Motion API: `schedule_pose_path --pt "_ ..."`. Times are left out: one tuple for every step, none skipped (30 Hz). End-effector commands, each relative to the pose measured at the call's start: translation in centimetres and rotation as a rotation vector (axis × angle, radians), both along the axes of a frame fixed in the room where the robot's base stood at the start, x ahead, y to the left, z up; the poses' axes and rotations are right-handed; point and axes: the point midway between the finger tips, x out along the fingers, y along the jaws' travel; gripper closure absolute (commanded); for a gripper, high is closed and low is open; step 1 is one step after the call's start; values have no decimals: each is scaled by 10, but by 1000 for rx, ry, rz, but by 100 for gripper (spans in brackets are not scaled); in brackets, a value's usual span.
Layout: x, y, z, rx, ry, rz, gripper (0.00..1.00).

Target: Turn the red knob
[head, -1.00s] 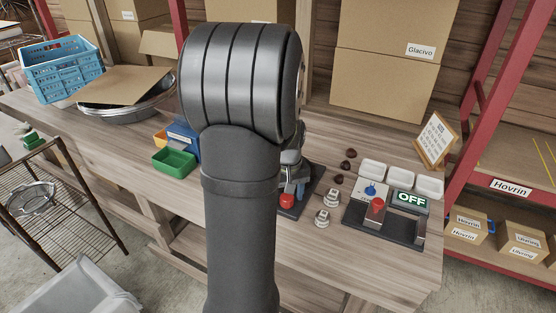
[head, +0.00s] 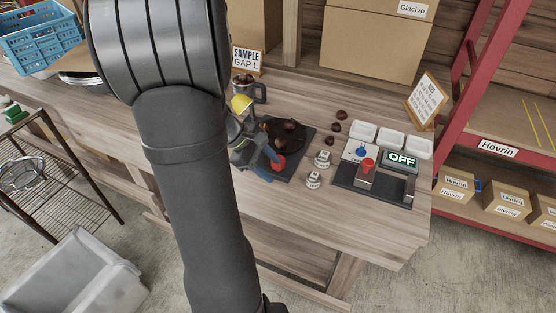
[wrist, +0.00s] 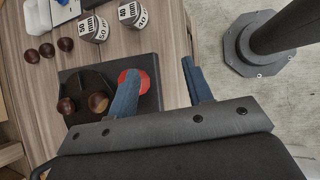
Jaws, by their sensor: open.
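A round red knob (head: 279,163) sits at the near edge of a dark board (head: 300,143). In the wrist view the red knob (wrist: 128,76) is partly hidden behind the left blue finger. My gripper (head: 268,155) is open at the knob. In the wrist view my gripper (wrist: 166,68) has its fingers apart; the knob lies at and beyond the left finger, not centred between them. I cannot tell whether the finger touches it.
Chestnuts (head: 337,127) lie on and beside the board. White trays (head: 390,141) and a blue knob (head: 360,151) are by the panel. The front right tabletop is clear.

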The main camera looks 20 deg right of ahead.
Motion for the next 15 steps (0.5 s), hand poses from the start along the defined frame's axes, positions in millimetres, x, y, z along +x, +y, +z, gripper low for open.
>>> schedule_pose_path --pt "0 12 0 -31 37 71 54" --pt "-1 17 0 -52 60 112 54" --pt "-1 25 1 -83 88 169 54" --pt "-2 31 2 -107 110 215 54" --pt "-2 38 3 -134 133 261 54" --pt "-2 46 5 -173 162 326 54" --pt "-2 53 7 -202 184 376 54" --pt "-2 59 9 -234 204 425 54" --pt "-1 68 11 -273 228 488 54" --pt "-1 74 13 -303 245 533 54" --pt "0 80 15 -332 260 576 54" --pt "1 87 17 -367 277 628 54" --pt "1 92 19 -393 288 663 54" --pt "2 97 21 -416 297 694 54" --pt "3 102 23 -442 306 731 54"
